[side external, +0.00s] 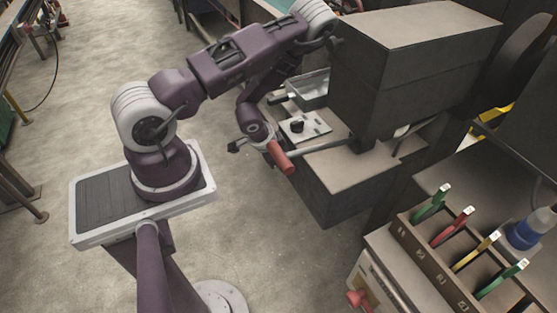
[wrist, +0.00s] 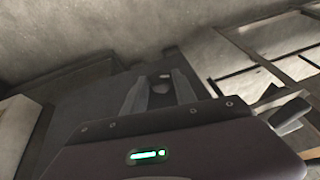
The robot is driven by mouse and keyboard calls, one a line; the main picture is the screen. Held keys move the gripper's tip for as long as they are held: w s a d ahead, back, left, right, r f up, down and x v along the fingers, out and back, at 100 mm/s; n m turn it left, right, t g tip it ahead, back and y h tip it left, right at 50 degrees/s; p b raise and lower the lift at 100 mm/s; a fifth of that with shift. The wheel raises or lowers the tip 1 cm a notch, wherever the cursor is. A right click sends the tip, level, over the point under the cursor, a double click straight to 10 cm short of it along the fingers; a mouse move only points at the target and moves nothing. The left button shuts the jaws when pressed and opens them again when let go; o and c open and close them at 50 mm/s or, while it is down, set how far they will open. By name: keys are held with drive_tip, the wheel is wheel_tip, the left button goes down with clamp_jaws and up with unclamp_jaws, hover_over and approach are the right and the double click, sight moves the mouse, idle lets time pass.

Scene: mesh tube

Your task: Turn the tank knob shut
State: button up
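A black knob (side external: 297,126) sits on a pale plate on top of the machine, just right of my wrist in the side view. I cannot tell for sure that it is the tank knob. My gripper's fingers are hidden or too small to make out in the side view. In the wrist view my gripper (wrist: 160,92) has its two grey fingers apart. A small rounded grey thing (wrist: 161,84) shows between or beyond the fingertips. I cannot tell what it is or whether the fingers touch it.
A red handle (side external: 280,157) on a metal rod lies close beside my wrist. A grey tray (side external: 312,91) stands behind the plate. A large brown box-shaped housing (side external: 400,75) rises to the right. A rack (side external: 430,262) with coloured-handled tools stands at the lower right.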

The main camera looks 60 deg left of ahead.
drive_tip(key=shift+o, duration=1.3)
drive_tip(key=shift+w+a+n+h, duration=0.1)
drive_tip(key=shift+a+n+h, duration=0.25)
drive_tip(key=shift+h, duration=0.85)
drive_tip(key=s+r+t+h, duration=0.1)
drive_tip(key=s+r+t, duration=0.1)
drive_tip(key=r, duration=1.3)
drive_tip(key=s+a+r+t, duration=0.1)
drive_tip(key=s+r, duration=0.3)
drive_tip(key=r, duration=1.1)
drive_tip(key=shift+a+r+n+t+h, duration=0.2)
drive_tip(key=shift+r+n+t+h, duration=0.25)
drive_tip(key=shift+t, duration=0.35)
drive_tip(key=shift+f, duration=0.1)
